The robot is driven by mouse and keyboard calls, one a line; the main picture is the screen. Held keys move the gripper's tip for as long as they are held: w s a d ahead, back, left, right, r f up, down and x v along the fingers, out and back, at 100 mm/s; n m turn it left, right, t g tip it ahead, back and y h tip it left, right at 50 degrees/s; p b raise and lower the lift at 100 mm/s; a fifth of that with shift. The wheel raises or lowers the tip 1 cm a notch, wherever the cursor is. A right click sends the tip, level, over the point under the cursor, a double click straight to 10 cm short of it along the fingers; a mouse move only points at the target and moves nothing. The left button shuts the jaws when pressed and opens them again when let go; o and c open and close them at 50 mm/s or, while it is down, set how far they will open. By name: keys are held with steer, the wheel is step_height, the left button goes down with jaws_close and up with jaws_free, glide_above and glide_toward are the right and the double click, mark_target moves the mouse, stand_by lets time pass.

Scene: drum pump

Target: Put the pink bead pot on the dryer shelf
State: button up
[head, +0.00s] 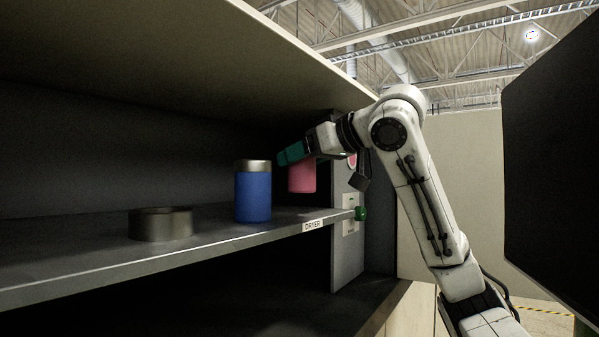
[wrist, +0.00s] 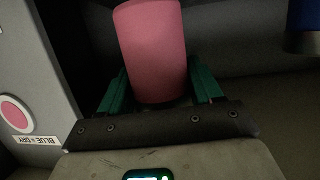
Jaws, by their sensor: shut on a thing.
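The pink bead pot (head: 302,177) is in my gripper (head: 291,154), near the right end of the dryer shelf (head: 100,258). In the head view the pot hangs upright, with its bottom seeming a little above the shelf surface. The wrist view shows the pink pot (wrist: 152,50) between the two green fingers (wrist: 163,92), which are shut on it. My arm reaches in from the right. The pot's top is hidden behind the gripper in the head view.
A blue pot (head: 253,192) with a metal lid stands on the shelf left of the pink pot. A low dark metal ring (head: 161,223) lies further left. A side panel with a green knob (head: 360,213) bounds the right. The shelf's left part is clear.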

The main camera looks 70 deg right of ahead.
mark_target(300, 175)
steer(key=shift+w+d+f+p, duration=0.1)
steer(key=shift+w+f+p, duration=0.05)
steer(key=shift+f, duration=0.75)
steer(key=shift+w+f+p, duration=0.15)
steer(key=shift+f, duration=0.7)
steer(key=shift+f, duration=0.15)
steer(key=o, duration=1.2)
steer(key=b+v, duration=0.2)
steer(key=v, duration=1)
